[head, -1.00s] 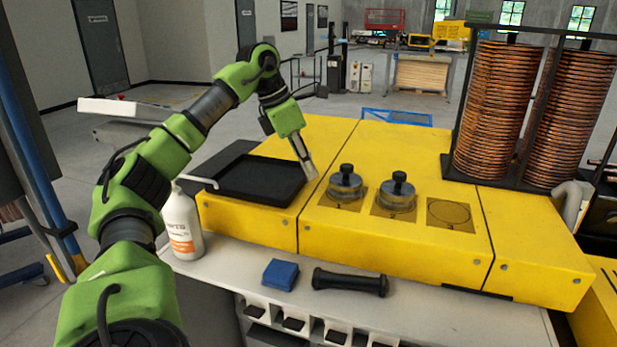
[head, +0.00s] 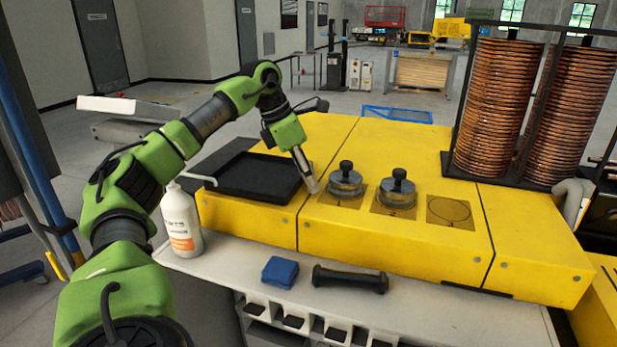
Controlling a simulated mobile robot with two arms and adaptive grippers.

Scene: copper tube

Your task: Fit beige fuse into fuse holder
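My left gripper (head: 313,187) points down over the yellow machine top, between the black tray and the nearer-left round metal weight. Its fingers look close together, but they are too small to tell whether they are open, shut or holding something. I cannot pick out a beige fuse in the head view. I cannot tell which thing is the fuse holder. My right gripper is not in view.
The black tray (head: 245,193) looks empty. Two knobbed metal weights (head: 345,183) (head: 397,190) sit on the yellow machine (head: 400,242). A white bottle (head: 181,222), blue block (head: 280,272) and black handle-like bar (head: 350,279) stand in front. Copper coils (head: 495,110) rise at right.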

